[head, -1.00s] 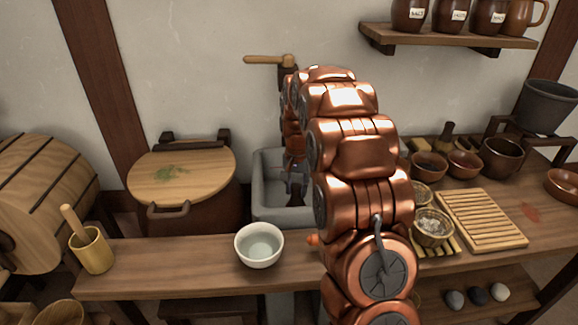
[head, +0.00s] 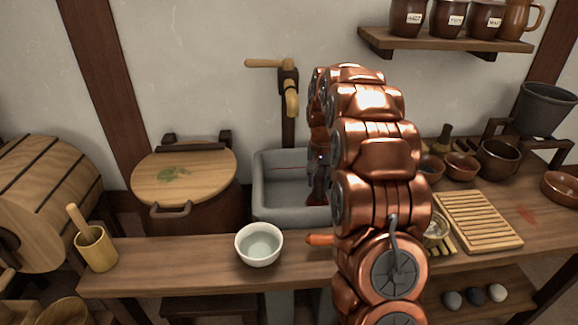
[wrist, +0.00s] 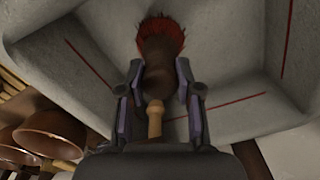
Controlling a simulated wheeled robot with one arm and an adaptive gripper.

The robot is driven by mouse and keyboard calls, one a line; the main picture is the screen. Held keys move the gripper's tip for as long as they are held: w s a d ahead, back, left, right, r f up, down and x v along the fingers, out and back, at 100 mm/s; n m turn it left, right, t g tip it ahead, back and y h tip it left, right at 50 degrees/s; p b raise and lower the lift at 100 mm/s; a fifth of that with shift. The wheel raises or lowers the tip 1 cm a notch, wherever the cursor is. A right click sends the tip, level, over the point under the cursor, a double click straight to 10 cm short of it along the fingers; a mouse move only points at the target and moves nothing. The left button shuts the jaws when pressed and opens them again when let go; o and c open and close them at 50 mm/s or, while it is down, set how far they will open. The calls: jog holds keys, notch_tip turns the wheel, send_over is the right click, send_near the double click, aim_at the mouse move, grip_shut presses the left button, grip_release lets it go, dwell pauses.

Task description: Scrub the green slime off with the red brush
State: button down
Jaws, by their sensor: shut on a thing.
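The green slime (head: 174,173) is a small patch on the round wooden lid (head: 205,180) of the brown tub at left. My gripper (head: 319,172) is over the grey stone sink (head: 290,214), right of the lid and well apart from it. It is shut on the red brush (wrist: 160,40), whose dark red bristles point away from the gripper, with its brown body between the fingers. In the head view the brush's dark red bristles (head: 316,197) show low in the sink. My arm hides part of the sink. I cannot tell whether the bristles touch the sink.
A white bowl (head: 258,257) stands on the counter in front, and an orange handle-like thing (head: 319,239) lies beside my arm. A slatted wooden rack (head: 477,220) and several brown bowls are at right. Thin red lines mark the sink walls.

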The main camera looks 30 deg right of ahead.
jog(key=shift+r+p, duration=0.65)
jog(key=shift+r, duration=1.95)
